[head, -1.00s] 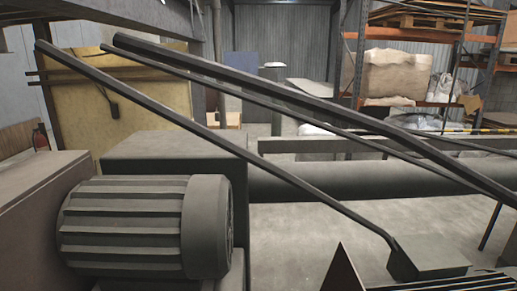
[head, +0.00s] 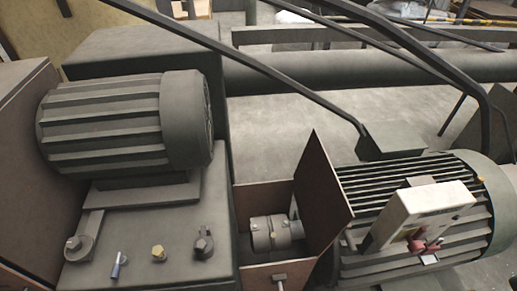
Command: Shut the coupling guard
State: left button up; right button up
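The coupling guard (head: 322,188) shows in the head view as brown panels around a small metal coupling (head: 270,234). One panel stands raised and tilted at the right of the coupling, with a pointed top corner. The coupling is exposed from above and sits between the gearbox-like housing (head: 150,232) on the left and the finned motor (head: 390,180) on the right. A small T-shaped handle (head: 279,280) shows at the bottom edge, in front of the coupling. Neither of my grippers is in view.
A ribbed grey motor (head: 125,120) sits on the housing at the left. A pale box with red knobs (head: 425,215) is mounted on the right motor. Dark bars (head: 270,70) slant across the upper part. Bare floor (head: 290,110) shows behind the machine.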

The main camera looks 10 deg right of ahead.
aim_at(328, 212)
jog(key=k+l+z, duration=0.1)
jog(key=k+z, duration=0.35)
jog(key=k, duration=0.2)
jog(key=l+u, duration=0.35)
jog(key=l, duration=0.2)
jog(key=l+u, duration=0.35)
jog(key=l, duration=0.25)
jog(key=l+u, duration=0.35)
jog(key=l, duration=0.2)
jog(key=l+u, duration=0.25)
jog(key=l, duration=0.85)
jog(key=l+u, duration=0.2)
jog(key=l, duration=0.95)
jog(key=i+l, duration=0.2)
jog(key=l, duration=0.15)
jog(key=i+l+u, duration=0.1)
jog(key=l, duration=0.25)
jog(key=i+l, duration=0.2)
jog(key=l, duration=0.15)
jog(key=i+l+u, duration=0.1)
jog(key=l, duration=0.3)
jog(key=i+l, duration=0.25)
jog(key=i+l+u, duration=0.1)
jog(key=l, duration=0.4)
jog(key=i+l, duration=0.15)
jog(key=l, duration=0.25)
jog(key=u, duration=0.05)
